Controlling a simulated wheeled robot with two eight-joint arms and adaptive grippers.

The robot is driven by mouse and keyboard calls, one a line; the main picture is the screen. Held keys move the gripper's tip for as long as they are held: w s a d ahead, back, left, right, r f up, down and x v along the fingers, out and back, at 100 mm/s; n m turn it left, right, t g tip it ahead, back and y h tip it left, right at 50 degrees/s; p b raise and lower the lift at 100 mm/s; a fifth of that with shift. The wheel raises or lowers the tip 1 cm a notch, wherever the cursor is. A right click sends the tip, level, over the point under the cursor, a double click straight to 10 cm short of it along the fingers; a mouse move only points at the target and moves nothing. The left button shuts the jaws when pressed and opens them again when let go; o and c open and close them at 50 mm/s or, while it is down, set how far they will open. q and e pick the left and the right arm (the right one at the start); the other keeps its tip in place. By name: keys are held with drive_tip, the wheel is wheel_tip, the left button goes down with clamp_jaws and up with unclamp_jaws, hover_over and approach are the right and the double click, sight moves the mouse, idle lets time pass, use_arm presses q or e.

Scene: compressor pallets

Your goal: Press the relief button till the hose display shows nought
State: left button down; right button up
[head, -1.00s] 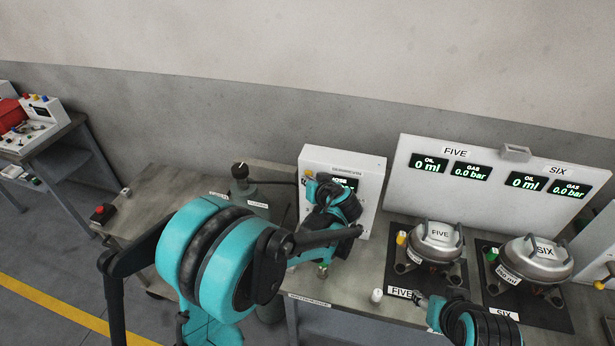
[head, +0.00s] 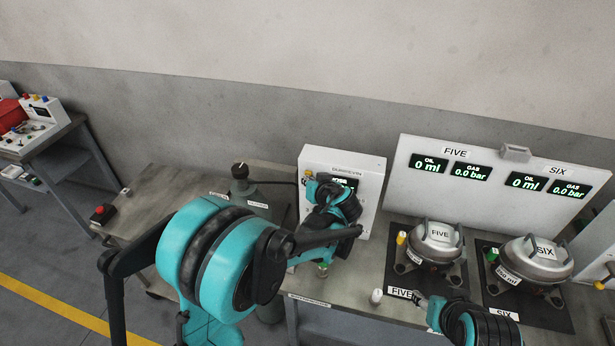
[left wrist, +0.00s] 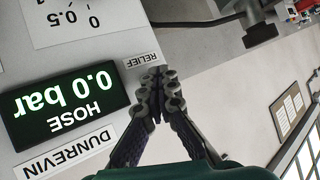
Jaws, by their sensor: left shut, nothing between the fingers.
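Two metal compressors, FIVE (head: 436,242) and SIX (head: 536,258), stand on dark mats right of the panel. A board (head: 480,205) behind them shows oil and gas at zero.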

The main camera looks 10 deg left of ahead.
use_arm(q)
drive_tip(key=shift+s, duration=0.1)
idle(0.6)
drive_tip(key=shift+s, duration=0.8)
drive_tip(key=shift+s, duration=0.1)
drive_tip(key=s, duration=0.4)
drive_tip(key=shift+s+a, duration=0.15)
drive_tip(key=shift+s, duration=0.25)
drive_tip(key=shift+s+f+b, duration=0.1)
drive_tip(key=shift+b, duration=0.2)
